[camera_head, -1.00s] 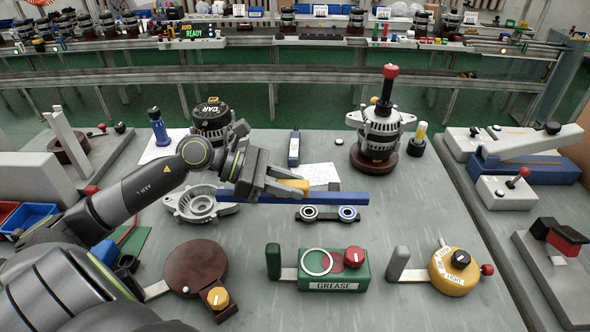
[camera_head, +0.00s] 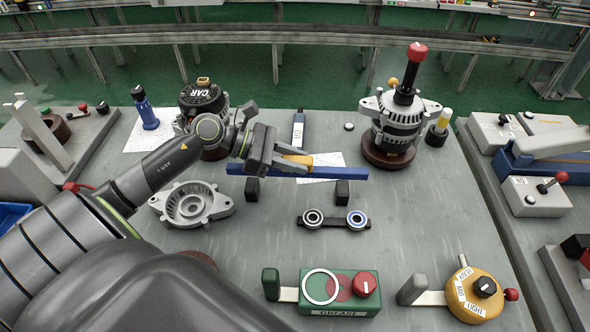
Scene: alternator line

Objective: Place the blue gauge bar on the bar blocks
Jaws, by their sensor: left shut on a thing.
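The blue gauge bar (camera_head: 345,173) lies crosswise and about level near the middle of the table. My left gripper (camera_head: 297,163) is shut on the bar, coming from the upper left, with an orange-yellow part showing at its fingers. Two black bar blocks, the left one (camera_head: 252,190) and the right one (camera_head: 342,191), stand on the table and show just under the bar's near edge. The bar hides their tops, and I cannot tell whether it touches them. My right gripper is not in view.
A grey housing (camera_head: 190,205) lies left of the blocks. A black plate with two rings (camera_head: 334,219) lies in front. An alternator (camera_head: 400,125) stands behind right, another (camera_head: 203,110) behind left. A green grease box (camera_head: 340,292) and yellow tester (camera_head: 474,294) are nearer.

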